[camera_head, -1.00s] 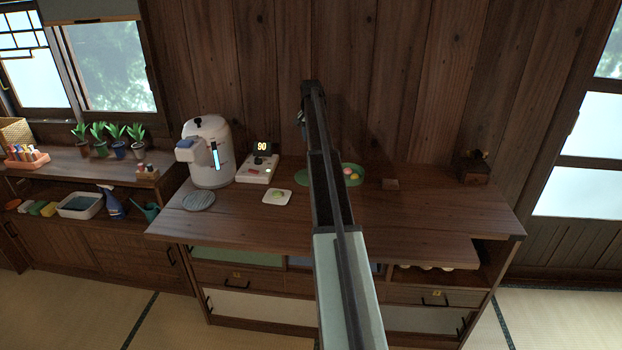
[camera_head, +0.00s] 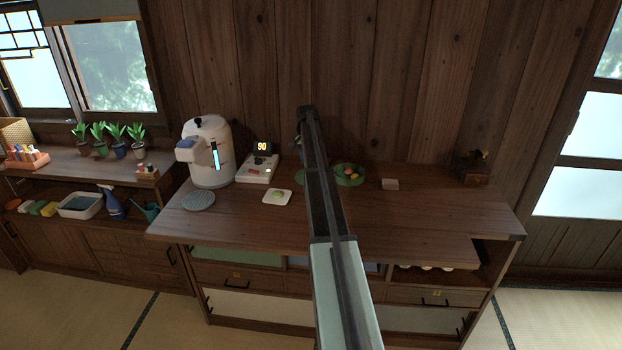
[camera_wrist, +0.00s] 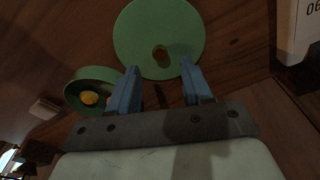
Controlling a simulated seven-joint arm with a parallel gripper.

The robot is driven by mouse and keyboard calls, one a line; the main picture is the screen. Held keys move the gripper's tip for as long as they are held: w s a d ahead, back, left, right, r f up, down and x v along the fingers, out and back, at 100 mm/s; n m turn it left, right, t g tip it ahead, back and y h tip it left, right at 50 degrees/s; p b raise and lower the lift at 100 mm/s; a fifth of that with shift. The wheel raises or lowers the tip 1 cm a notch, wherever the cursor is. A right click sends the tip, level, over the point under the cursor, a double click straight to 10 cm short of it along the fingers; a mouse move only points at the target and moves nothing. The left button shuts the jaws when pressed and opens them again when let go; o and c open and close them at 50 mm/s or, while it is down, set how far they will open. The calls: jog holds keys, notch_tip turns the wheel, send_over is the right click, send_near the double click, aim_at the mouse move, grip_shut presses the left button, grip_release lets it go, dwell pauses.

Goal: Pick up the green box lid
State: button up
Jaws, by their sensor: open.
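The green box lid (camera_wrist: 158,28) is a flat green disc with a small brown knob at its middle. In the wrist view it lies on the wooden counter at the top centre, just past my fingertips. My gripper (camera_wrist: 160,68) is open, its two blue fingers apart on either side of the knob in the picture. I cannot tell their height above it. The round green box (camera_wrist: 90,74) stands open at the left with a yellow piece inside. In the head view the box (camera_head: 349,181) holds small coloured balls.
A small pale block (camera_head: 390,184) lies right of the box. A white device with a lit display (camera_head: 262,147), a white water dispenser (camera_head: 212,155) and a small white dish (camera_head: 277,197) stand to the left. A dark box (camera_head: 472,167) is at the far right. The counter's front right is clear.

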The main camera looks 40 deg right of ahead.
jog(key=shift+w+d+f, duration=0.1)
jog(key=shift+d+f, duration=0.05)
jog(key=shift+f, duration=1.15)
jog(key=shift+d+f, duration=0.1)
jog(key=shift+f, duration=1.15)
jog(key=shift+c, duration=0.4)
grip_shut()
